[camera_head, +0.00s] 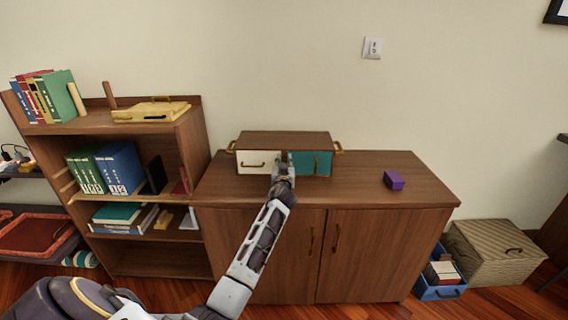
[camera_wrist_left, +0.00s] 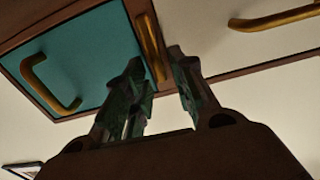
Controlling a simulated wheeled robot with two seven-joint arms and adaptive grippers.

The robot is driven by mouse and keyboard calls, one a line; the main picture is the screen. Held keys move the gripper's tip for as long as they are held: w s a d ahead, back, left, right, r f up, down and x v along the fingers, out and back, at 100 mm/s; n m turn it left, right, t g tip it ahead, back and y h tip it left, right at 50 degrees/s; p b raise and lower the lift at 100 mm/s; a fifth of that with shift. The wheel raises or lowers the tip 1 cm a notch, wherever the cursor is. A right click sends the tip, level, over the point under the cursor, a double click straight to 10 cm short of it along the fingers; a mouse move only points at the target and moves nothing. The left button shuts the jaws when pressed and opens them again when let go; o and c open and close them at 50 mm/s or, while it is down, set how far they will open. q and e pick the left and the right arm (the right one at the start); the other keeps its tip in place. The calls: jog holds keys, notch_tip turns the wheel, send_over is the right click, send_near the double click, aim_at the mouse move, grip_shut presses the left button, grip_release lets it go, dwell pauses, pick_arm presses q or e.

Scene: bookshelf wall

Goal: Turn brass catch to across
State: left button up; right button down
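A small brown box (camera_head: 307,138) sits on the low cabinet, with a cream front panel (camera_head: 252,160) at left and a teal panel (camera_head: 307,163) at right. The brass catch (camera_wrist_left: 149,45) shows in the left wrist view as a bar running lengthwise along the divider beside the teal panel. My left gripper (camera_head: 283,160) is in front of the middle of the box and hides the catch in the head view. In the left wrist view its fingers (camera_wrist_left: 157,72) are apart, with the catch appearing between their tips; contact is unclear. My right gripper is not in view.
Brass handles stand out on the cream panel (camera_head: 254,165) and teal panel (camera_wrist_left: 48,84). A purple block (camera_head: 394,180) lies at right on the cabinet top (camera_head: 365,172), which is otherwise mostly clear. A bookshelf (camera_head: 195,150) stands at left.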

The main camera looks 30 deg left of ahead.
pick_arm(q)
grip_shut()
